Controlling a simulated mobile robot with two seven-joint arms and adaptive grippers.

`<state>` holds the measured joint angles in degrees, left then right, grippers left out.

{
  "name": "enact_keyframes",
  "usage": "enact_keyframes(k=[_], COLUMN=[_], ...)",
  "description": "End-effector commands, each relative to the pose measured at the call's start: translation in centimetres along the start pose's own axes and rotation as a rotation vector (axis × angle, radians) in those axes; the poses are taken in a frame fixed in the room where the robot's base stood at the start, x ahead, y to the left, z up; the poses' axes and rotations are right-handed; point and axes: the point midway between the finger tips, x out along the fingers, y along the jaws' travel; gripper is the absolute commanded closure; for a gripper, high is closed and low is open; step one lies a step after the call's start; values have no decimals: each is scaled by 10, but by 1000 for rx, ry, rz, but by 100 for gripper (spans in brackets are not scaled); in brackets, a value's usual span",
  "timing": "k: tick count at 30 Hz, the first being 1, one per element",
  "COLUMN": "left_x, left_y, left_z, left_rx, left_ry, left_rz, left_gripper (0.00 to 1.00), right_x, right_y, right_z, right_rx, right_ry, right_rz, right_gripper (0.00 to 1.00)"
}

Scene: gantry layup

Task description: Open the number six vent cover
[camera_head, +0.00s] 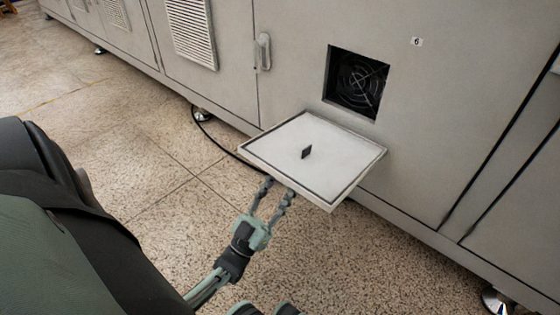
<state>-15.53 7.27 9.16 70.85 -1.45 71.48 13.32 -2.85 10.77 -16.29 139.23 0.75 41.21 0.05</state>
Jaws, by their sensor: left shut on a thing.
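The number six vent cover (290,130) is a pale square panel with a small dark tab (307,152) on its upward face. It is swung down and lies about level below the square vent opening (335,75), which shows a black fan (362,82). A small label "6" (416,42) is on the cabinet to the right of the opening. My left gripper (279,186) is at the cover's near left edge, shut on the cover; its fingertips are partly hidden beneath the edge. My right gripper is not in view.
The grey cabinet (470,60) runs across the back, with a handle (263,52) and a louvred vent (190,30) to the left. A black cable (215,143) lies on the speckled floor (150,150), which is otherwise clear in front.

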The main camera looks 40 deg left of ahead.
Motion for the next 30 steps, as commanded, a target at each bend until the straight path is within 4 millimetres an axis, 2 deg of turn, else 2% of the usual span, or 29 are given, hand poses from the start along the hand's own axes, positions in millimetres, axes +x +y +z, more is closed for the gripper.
enact_keyframes(k=[16, 17, 18, 22, 30], left_x=[4, 4, 4, 2, 0], left_y=[1, 1, 1, 0, 0], left_z=[2, 2, 2, 2, 2], left_rx=[-1, -1, -1, 0, 0], left_ry=[19, 19, 20, 19, 17], left_rz=[3, 3, 3, 2, 0], left_gripper=[100, 58, 53, 38, 38], right_x=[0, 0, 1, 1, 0], right_y=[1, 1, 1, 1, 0], right_z=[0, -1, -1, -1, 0], right_rx=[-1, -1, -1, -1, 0], right_ry=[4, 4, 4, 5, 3], right_rz=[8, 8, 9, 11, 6], right_gripper=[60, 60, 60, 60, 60])
